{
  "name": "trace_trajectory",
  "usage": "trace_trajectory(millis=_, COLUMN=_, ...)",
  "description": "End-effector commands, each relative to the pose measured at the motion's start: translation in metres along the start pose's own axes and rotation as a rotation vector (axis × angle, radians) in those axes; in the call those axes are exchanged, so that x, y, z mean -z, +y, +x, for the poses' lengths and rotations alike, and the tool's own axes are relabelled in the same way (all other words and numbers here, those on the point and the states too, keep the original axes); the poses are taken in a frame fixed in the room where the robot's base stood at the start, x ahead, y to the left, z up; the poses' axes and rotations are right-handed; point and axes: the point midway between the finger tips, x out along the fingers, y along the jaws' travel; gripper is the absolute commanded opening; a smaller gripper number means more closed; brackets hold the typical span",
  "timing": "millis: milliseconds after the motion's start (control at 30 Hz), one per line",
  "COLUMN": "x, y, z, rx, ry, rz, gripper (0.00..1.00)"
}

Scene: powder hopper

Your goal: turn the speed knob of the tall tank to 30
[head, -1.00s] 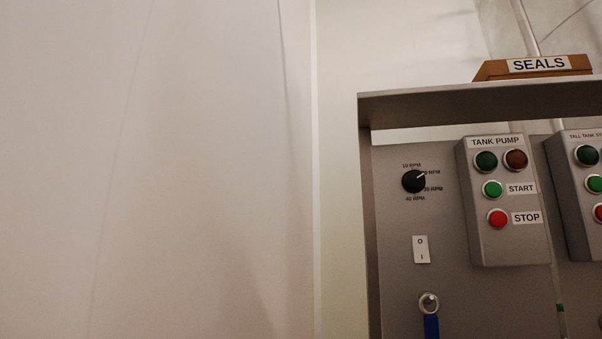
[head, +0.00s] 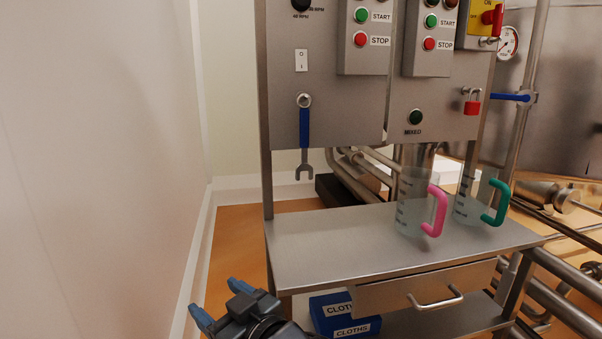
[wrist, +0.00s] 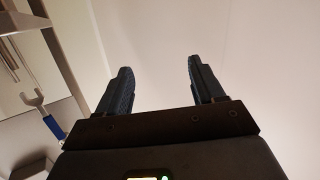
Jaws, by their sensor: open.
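The black speed knob (head: 300,4) is cut off by the top edge of the head view, on the upper left of the grey panel (head: 340,115). Part of its RPM scale shows, but its pointer is out of view. My gripper (head: 217,300) is at the bottom of the head view, low and to the left of the steel table, well below the knob. In the wrist view my gripper (wrist: 160,80) has its two dark fingers wide apart with nothing between them, facing a pale wall. The knob is not in the wrist view.
A blue-handled wrench (head: 304,130) hangs below a white switch (head: 301,60). Pink-handled (head: 412,205) and green-handled (head: 470,200) jugs stand on the steel table (head: 330,250). A blue cloths box (head: 340,315) is underneath. The white wall (head: 90,170) is close on the left.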

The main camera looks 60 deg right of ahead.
Motion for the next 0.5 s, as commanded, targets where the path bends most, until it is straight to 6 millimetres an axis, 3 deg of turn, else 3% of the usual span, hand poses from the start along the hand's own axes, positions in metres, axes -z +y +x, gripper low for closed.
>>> trace_trajectory(millis=33, x=0.021, y=0.014, z=0.018, rx=-0.021, ry=0.016, rz=-0.016, gripper=0.68)
trace_trajectory(millis=200, x=0.080, y=0.056, z=0.062, rx=-0.076, ry=0.029, rz=-0.080, gripper=0.68)
trace_trajectory(millis=500, x=0.199, y=0.149, z=0.106, rx=-0.201, ry=0.025, rz=-0.227, gripper=0.68)
